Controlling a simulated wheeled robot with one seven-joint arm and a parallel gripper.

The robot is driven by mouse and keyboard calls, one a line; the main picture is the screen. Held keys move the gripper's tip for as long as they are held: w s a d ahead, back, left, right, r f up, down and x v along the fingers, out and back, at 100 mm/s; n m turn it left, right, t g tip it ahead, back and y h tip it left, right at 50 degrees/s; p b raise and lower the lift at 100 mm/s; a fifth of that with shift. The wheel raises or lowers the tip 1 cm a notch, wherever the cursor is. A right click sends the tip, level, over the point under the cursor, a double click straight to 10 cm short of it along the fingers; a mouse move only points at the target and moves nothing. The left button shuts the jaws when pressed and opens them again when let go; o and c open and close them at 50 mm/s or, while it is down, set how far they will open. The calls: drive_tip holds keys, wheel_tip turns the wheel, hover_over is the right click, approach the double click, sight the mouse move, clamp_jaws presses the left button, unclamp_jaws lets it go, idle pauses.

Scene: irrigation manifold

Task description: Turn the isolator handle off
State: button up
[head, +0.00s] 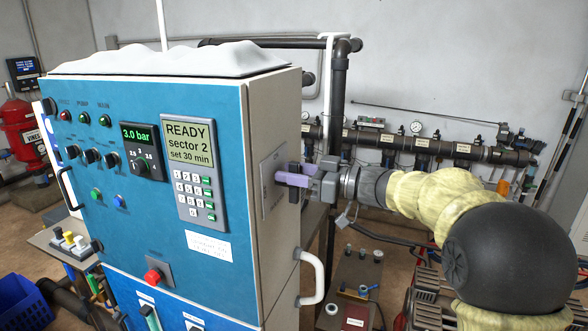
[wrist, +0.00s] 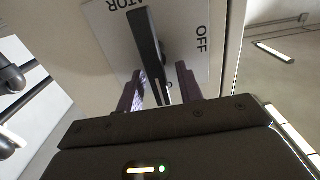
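The isolator handle (wrist: 146,42) is a black bar on a pale plate (wrist: 185,40) in the wrist view. The plate is lettered "OFF" to the right of the handle and "...ATOR" upside down at the top left. My gripper (wrist: 159,78) has its two purple fingers on either side of the handle's near end, with gaps visible, so it looks open around the handle. In the head view my gripper (head: 291,177) is at the plate (head: 269,188) on the cabinet's right side. The handle is mostly hidden there by the fingers.
The blue-fronted control cabinet (head: 150,225) carries a screen reading "READY sector 2" (head: 188,142), a keypad and a red button (head: 154,276). Pipes with gauges (head: 416,128) line the back wall.

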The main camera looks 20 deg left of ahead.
clamp_jaws()
drive_tip(key=shift+f+b, duration=0.1)
drive_tip(key=shift+b, duration=0.3)
drive_tip(key=n+b, duration=0.2)
drive_tip(key=n, duration=0.1)
drive_tip(key=s+n+b, duration=0.1)
drive_tip(key=n+b, duration=0.2)
drive_tip(key=f+n+b, duration=0.1)
drive_tip(key=n+b, duration=0.2)
drive_tip(key=shift+s, duration=0.3)
drive_tip(key=n+b, duration=0.1)
drive_tip(key=b, duration=0.1)
drive_tip(key=n+b, duration=0.2)
drive_tip(key=f+n+b, duration=0.1)
drive_tip(key=n, duration=0.1)
drive_tip(key=shift+s+b, duration=0.3)
drive_tip(key=shift+b, duration=0.1)
drive_tip(key=shift+f+n+b, duration=0.15)
drive_tip(key=shift+n+b, duration=0.55)
drive_tip(key=shift+n, duration=0.25)
drive_tip(key=shift+f+n+b, duration=0.1)
drive_tip(key=shift+n+b, duration=0.6)
drive_tip(key=shift+n, duration=0.25)
